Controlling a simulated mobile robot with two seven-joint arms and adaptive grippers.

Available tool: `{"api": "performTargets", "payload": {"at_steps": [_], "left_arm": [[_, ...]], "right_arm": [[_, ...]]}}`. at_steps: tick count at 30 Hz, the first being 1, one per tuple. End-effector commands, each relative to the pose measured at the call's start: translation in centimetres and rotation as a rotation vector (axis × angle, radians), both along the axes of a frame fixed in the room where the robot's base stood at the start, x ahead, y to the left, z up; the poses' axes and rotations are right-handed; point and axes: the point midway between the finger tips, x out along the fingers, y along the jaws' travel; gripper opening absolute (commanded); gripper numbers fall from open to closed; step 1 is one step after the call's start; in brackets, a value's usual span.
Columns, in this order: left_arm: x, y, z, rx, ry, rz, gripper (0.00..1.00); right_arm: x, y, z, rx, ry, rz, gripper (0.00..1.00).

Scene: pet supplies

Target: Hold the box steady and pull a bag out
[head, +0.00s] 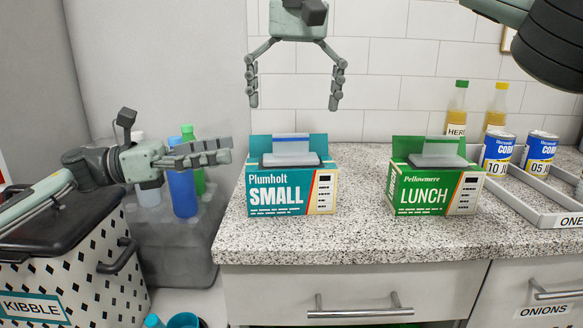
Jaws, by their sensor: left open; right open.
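A teal box (275,197) marked "Plumholt SMALL" stands upright on the speckled counter, its lid raised at the back. A pale bag (291,143) sticks up from its dark slot. A green box (425,195) marked "Pellowmere LUNCH" stands to its right, with a pale bag (440,148) sticking up from its top. My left gripper (231,150) points right, just left of the teal box, apart from it and empty. My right gripper (294,107) hangs open and empty above the teal box, fingers pointing down and spread wide.
Cans (497,152), bottles (455,108) and a grey tray (535,205) stand at the right of the counter (350,240). A patterned kibble bin (75,265) and a grey crate (170,250) with bottles are at the left. Bare counter lies between the two boxes.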

Motion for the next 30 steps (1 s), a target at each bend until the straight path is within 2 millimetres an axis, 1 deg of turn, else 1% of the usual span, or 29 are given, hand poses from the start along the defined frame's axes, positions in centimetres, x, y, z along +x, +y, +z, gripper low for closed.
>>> {"api": "performTargets", "payload": {"at_steps": [1, 3, 6, 8, 18, 21, 25, 30], "left_arm": [[-0.7, -0.7, -0.7, 0.042, -0.036, -0.034, 0.80], [-1.5, -1.4, -1.7, 0.080, -0.070, -0.068, 0.80], [-1.9, -2.0, -2.4, 0.103, -0.091, -0.090, 0.80], [-1.9, -2.6, -2.5, 0.105, -0.093, -0.094, 0.80], [-1.5, -7.5, -2.4, 0.100, -0.091, -0.091, 0.80], [-1.4, -8.6, -2.4, 0.100, -0.089, -0.089, 0.80], [-1.3, -9.4, -2.4, 0.100, -0.088, -0.089, 0.80], [-1.3, -9.5, -2.4, 0.100, -0.088, -0.088, 0.80]], "right_arm": [[-1.0, 0.3, 0.9, -0.025, 0.025, -0.004, 1.00], [-1.9, 0.5, 1.3, -0.042, 0.055, -0.006, 1.00], [-2.4, 0.6, 1.5, -0.051, 0.075, -0.006, 1.00], [-2.5, 0.6, 1.5, -0.051, 0.077, -0.006, 1.00], [-2.5, 0.6, 1.4, -0.049, 0.076, -0.005, 1.00], [-2.4, 0.6, 1.4, -0.049, 0.076, -0.004, 1.00], [-2.4, 0.6, 1.4, -0.048, 0.075, -0.004, 1.00], [-2.4, 0.6, 1.4, -0.048, 0.075, -0.004, 1.00]]}}
